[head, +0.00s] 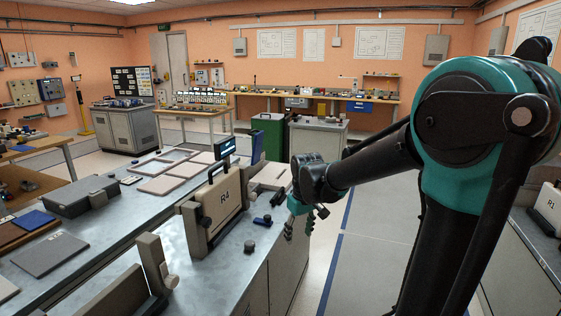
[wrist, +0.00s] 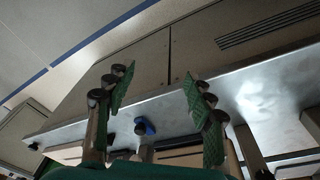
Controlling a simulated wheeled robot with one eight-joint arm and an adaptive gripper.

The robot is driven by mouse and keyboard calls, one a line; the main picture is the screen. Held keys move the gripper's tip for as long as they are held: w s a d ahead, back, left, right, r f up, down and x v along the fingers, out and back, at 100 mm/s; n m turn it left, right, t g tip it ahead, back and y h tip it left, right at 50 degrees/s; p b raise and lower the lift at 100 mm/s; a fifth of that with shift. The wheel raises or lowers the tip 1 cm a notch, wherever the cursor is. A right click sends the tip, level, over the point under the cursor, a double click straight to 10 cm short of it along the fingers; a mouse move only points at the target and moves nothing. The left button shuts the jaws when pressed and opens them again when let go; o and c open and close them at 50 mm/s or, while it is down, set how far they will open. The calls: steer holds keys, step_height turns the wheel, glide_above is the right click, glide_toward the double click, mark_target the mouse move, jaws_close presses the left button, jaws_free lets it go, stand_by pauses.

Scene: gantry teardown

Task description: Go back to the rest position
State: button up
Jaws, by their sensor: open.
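My gripper (head: 299,226) is at the right edge of the metal bench in the head view, at the end of my teal and black arm. It points downward beside the bench edge. In the wrist view my gripper (wrist: 160,105) shows two green-padded fingers spread wide apart, with nothing between them. The fixture marked R4 (head: 224,200) stands upright on the bench to the left of my gripper. A small blue part (head: 263,220) and a dark round knob (head: 249,246) lie on the bench between them. A blue part with a knob (wrist: 144,127) also shows beyond the fingers in the wrist view.
The metal bench (head: 190,265) carries flat plates, a grey case (head: 80,196) and an upright bracket (head: 152,262). A green bin (head: 268,134) stands behind. Another bench with a fixture marked R1 (head: 549,205) is at the right. The floor aisle (head: 365,240) with blue lines is clear.

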steer(key=s+d+f+m+t, duration=0.2)
steer(key=s+d+f+m, duration=0.4)
steer(key=s+d, duration=0.8)
step_height(320, 180, down, 3)
steer(key=shift+s+f+h, duration=0.15)
steer(key=shift+s+h, duration=0.15)
steer(key=shift+s, duration=0.55)
